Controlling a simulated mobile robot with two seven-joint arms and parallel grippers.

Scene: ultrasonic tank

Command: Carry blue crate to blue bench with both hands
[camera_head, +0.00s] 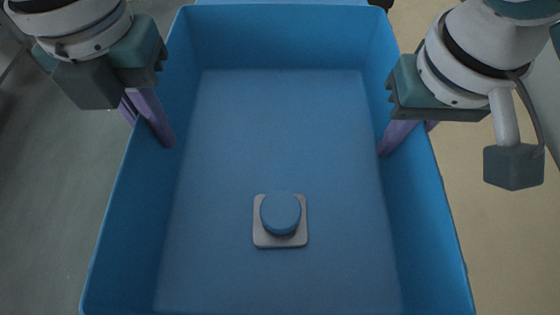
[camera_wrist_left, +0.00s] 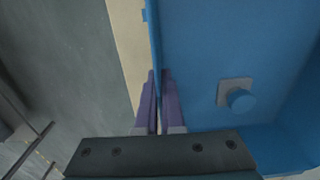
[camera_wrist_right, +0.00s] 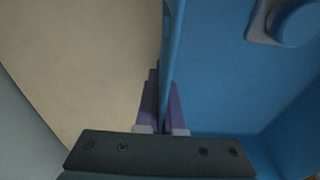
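The blue crate (camera_head: 280,110) fills the middle of the head view, open side up. Inside on its floor lies a grey square plate with a round blue knob (camera_head: 281,212). My left gripper (camera_head: 150,118) straddles the crate's left wall, one purple finger inside and one outside. In the left wrist view its fingers (camera_wrist_left: 160,100) are close together on the wall. My right gripper (camera_head: 405,135) straddles the right wall the same way. In the right wrist view its fingers (camera_wrist_right: 163,105) pinch the wall. The crate's near end is cut off in the head view.
Grey floor (camera_head: 50,200) shows left of the crate and tan floor (camera_head: 490,240) to its right. Thin metal bars (camera_wrist_left: 30,150) show at the lower left of the left wrist view.

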